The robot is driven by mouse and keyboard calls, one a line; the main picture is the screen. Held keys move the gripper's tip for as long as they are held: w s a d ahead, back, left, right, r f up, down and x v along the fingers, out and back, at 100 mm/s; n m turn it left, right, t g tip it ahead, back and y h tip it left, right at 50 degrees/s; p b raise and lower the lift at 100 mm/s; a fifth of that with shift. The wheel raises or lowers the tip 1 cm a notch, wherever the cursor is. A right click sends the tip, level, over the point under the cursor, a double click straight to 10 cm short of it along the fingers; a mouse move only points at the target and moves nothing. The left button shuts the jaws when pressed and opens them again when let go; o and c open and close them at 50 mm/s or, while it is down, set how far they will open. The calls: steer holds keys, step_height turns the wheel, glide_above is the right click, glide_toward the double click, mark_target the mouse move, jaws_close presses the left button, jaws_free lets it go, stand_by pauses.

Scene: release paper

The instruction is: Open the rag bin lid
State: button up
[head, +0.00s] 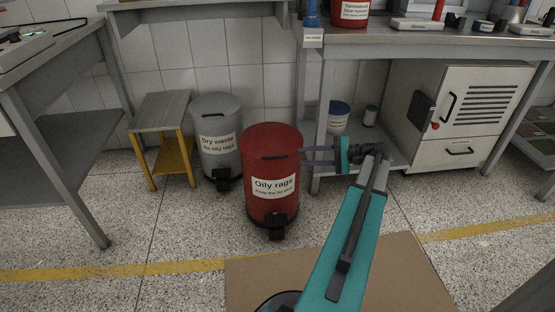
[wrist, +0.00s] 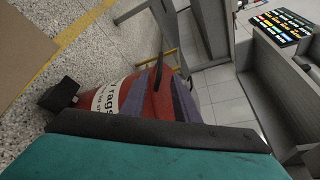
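The red rag bin (head: 270,205), labelled "Oily rags", stands upright on the floor with a black pedal (head: 277,226) at its front base. In the wrist view the bin (wrist: 112,97) lies sideways, partly hidden behind the purple fingers (wrist: 160,98).
A grey "Dry waste" bin (head: 217,160) and a yellow-legged stool (head: 160,115) stand left of the red bin. A workbench (head: 400,47) with a low shelf and a white cabinet (head: 458,110) is to the right. Floor in front of the bin is clear, with a brown mat (head: 400,275).

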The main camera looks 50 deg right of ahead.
mark_target(277, 158)
steer(key=b+x, duration=0.4)
steer(key=x, duration=0.7)
steer(key=shift+w+a+f, duration=0.1)
steer(key=shift+w+a, duration=0.05)
steer(key=shift+w, duration=0.05)
jaws_close()
